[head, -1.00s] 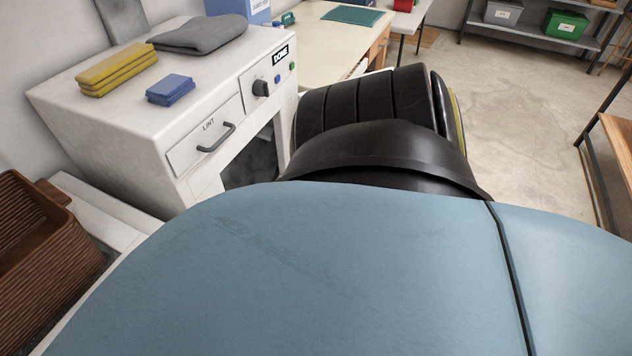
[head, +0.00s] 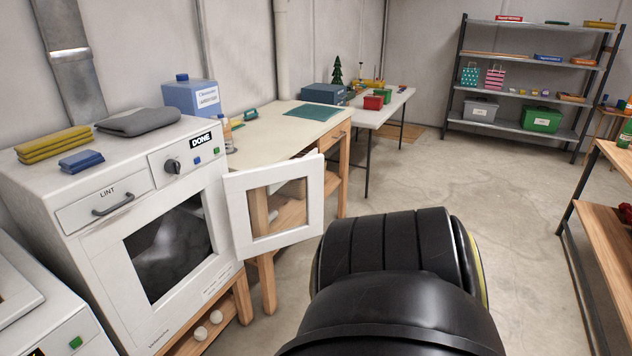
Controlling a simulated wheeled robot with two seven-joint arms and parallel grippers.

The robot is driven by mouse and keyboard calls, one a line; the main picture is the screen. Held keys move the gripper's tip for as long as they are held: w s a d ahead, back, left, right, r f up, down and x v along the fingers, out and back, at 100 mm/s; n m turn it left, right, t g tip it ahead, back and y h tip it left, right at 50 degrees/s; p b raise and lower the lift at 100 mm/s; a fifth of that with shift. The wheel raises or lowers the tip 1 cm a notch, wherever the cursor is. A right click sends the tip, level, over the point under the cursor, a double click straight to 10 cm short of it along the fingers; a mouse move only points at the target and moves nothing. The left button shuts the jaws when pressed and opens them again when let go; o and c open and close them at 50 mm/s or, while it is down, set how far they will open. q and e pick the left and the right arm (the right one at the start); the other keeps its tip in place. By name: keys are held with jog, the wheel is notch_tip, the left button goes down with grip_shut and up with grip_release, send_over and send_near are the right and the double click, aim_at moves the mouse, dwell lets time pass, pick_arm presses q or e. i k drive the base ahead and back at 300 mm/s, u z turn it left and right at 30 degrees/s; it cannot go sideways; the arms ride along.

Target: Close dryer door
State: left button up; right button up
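The white dryer (head: 113,295) stands at the left against the wall. Its door (head: 233,222), a white square frame with a see-through window, is hinged on the right side of the front. It stands wide open, swung out to the right. The dark drum opening (head: 168,245) is uncovered, with grey stuff showing inside. Neither of my grippers is in view. A large black, ribbed part of my own arm fills the lower middle and is right of the door in the picture.
On the dryer lie yellow cloths (head: 54,145), blue cloths (head: 81,162) and a grey cloth (head: 139,121). A workbench (head: 255,137) stands behind the door. Shelving (head: 521,129) is at the back, and a wooden bench (head: 618,195) is at right. The floor between is clear.

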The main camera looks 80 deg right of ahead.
aim_at(235, 184)
jog(key=k, duration=0.5)
jog(key=z, duration=2.9)
jog(key=i, duration=6.55)
jog(key=u, duration=4.15)
